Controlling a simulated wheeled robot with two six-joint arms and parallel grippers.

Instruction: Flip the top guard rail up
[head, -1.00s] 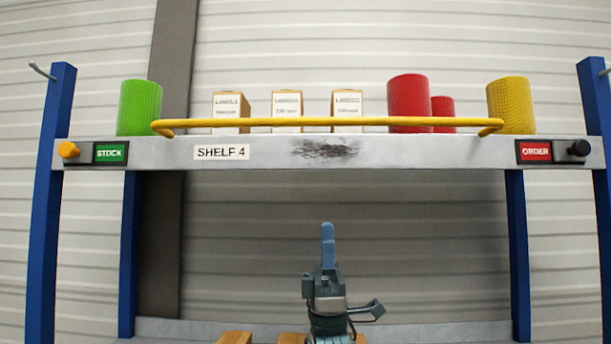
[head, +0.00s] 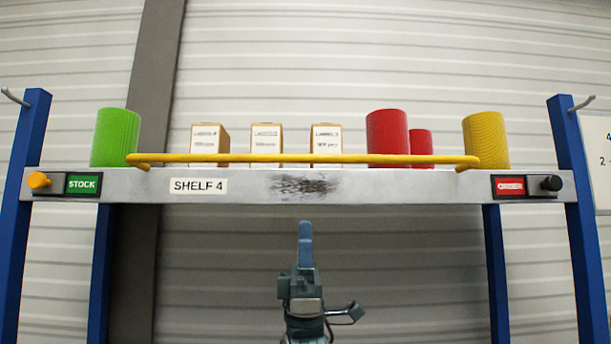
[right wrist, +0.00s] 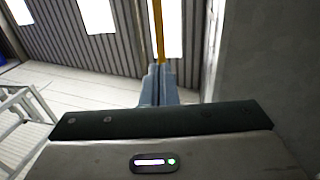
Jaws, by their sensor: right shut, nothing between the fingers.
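The top guard rail (head: 330,159) is a yellow bar with bent ends along the front of the top shelf (head: 400,187). In the head view it runs across in front of the goods, a little above the shelf's front edge. My right gripper (head: 305,226) points up below the shelf's dark scuffed patch, apart from the rail and empty. In the right wrist view its fingers (right wrist: 160,82) are together, and a yellow bar (right wrist: 158,30), likely the rail, shows beyond their tips. My left gripper is not in view.
On the shelf stand a green roll (head: 115,138), several label boxes (head: 266,145), red rolls (head: 388,137) and a yellow roll (head: 487,140). Blue posts (head: 578,210) stand at both sides. The space under the shelf around my gripper looks clear.

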